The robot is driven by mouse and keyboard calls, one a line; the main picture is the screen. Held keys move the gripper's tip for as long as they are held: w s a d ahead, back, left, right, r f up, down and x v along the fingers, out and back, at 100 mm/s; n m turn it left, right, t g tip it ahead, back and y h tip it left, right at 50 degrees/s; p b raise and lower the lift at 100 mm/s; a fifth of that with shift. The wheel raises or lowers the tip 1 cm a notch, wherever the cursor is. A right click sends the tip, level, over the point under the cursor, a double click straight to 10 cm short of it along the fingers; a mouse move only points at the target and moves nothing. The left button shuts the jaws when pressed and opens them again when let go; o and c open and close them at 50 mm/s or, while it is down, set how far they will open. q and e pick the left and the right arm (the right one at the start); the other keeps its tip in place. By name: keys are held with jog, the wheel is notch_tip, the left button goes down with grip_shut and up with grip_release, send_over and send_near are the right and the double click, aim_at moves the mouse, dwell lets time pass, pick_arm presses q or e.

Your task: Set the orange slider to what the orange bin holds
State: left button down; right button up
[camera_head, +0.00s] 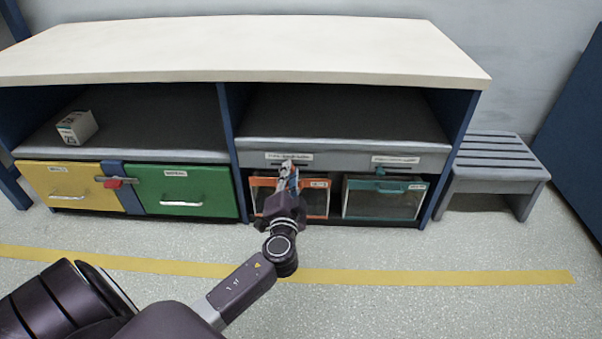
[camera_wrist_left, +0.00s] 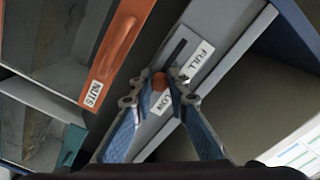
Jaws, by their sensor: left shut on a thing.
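The orange bin (camera_head: 318,183) is under the right shelf; the left wrist view shows its orange rim (camera_wrist_left: 122,38) with a NUTS label and a grey, see-through front. What it holds cannot be told clearly. The orange slider knob (camera_wrist_left: 159,82) sits on a grey rail above the bin, in a dark slot (camera_wrist_left: 175,52). A white label reads FULL at one end and apparently LOW at the other, partly hidden; the knob is nearer the LOW end. My left gripper (camera_head: 290,170) is shut on the knob, fingertips also in the left wrist view (camera_wrist_left: 158,88). My right gripper is not in view.
A teal bin (camera_head: 385,184) with its own slider (camera_head: 395,168) is to the right. Yellow (camera_head: 70,171) and green (camera_head: 185,177) drawers with a red-handled latch (camera_head: 114,183) between them are left. A small box (camera_head: 77,127) is on the left shelf. A grey bench (camera_head: 497,160) stands right.

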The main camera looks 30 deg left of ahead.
pick_arm(q)
jog(key=shift+s+a, duration=0.2)
jog(key=shift+a, duration=0.05)
jog(key=c, duration=1.8)
grip_release()
jog(key=shift+c, duration=0.2)
notch_tip(320, 180, up, 10)
